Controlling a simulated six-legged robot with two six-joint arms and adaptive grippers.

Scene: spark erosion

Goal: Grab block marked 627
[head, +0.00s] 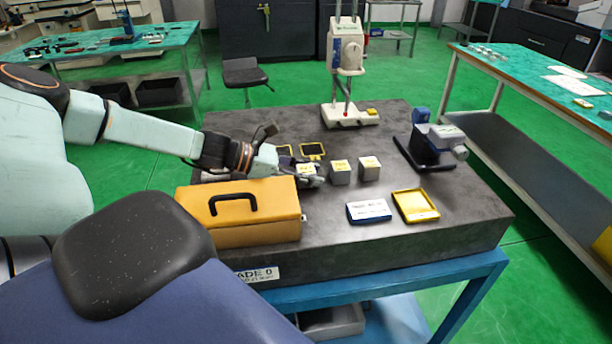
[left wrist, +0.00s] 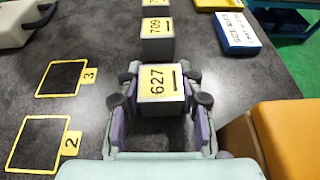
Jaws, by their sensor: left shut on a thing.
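The block marked 627 (left wrist: 162,82) is a grey cube with a yellow label on top, between my left gripper's fingers in the left wrist view. My left gripper (left wrist: 160,98) is shut on it, one pad against each side. In the head view the left gripper (head: 304,178) is beside the yellow box, with the block's yellow top (head: 306,169) showing between the fingers. I cannot tell whether the block touches the slab. A block marked 709 (left wrist: 157,45) stands just beyond, apart from it. My right gripper is not in view.
A yellow box with a black handle (head: 245,226) stands close to the left gripper. Another grey block (head: 369,172), a blue case (head: 368,211) and a yellow tray (head: 416,207) are to the right. Yellow-framed squares marked 2 (left wrist: 36,146) and 3 (left wrist: 61,80) look empty.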

